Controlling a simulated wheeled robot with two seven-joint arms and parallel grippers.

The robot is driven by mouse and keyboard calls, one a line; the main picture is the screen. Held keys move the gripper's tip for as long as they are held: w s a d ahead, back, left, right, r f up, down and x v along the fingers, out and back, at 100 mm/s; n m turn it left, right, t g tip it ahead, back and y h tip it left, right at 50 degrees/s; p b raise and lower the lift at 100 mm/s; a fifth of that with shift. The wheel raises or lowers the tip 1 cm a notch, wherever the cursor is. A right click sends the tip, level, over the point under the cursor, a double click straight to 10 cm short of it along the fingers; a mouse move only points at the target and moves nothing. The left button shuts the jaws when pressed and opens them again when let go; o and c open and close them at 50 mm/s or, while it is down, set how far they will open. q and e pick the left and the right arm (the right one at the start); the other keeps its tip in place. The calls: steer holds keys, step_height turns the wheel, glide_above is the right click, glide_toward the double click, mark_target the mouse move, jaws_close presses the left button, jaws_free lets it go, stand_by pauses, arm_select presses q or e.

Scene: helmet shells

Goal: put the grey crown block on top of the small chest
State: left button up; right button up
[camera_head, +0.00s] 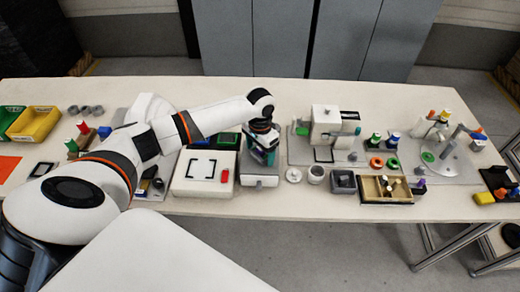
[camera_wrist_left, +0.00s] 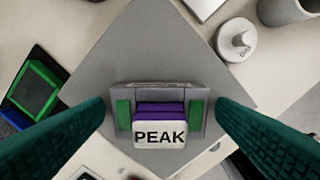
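In the left wrist view, a grey block (camera_wrist_left: 155,91) with green side patches, a purple band and a white face reading "PEAK" lies between my fingers; it looks like the crown block. My left gripper (camera_wrist_left: 160,108) is open, with one dark green finger on each side of it and narrow gaps. A flat grey square surface (camera_wrist_left: 150,45) lies under the block. In the head view, my left gripper (camera_head: 265,146) is low over a small grey chest (camera_head: 260,181) with a pale front. The arm hides part of the chest's top. My right gripper is not in view.
A white box (camera_head: 186,186) with a black frame mark and a red piece stands left of the chest. To its right are a round pale lid (camera_head: 293,175), a grey cup (camera_head: 316,174) and a wooden tray (camera_head: 370,197). A white machine (camera_head: 326,122) stands behind.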

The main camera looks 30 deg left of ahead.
arm_select(q)
steer(key=shift+r, duration=0.1)
step_height(320, 180, up, 12)
steer(key=b, duration=0.1)
stand_by(0.4)
stand_by(0.4)
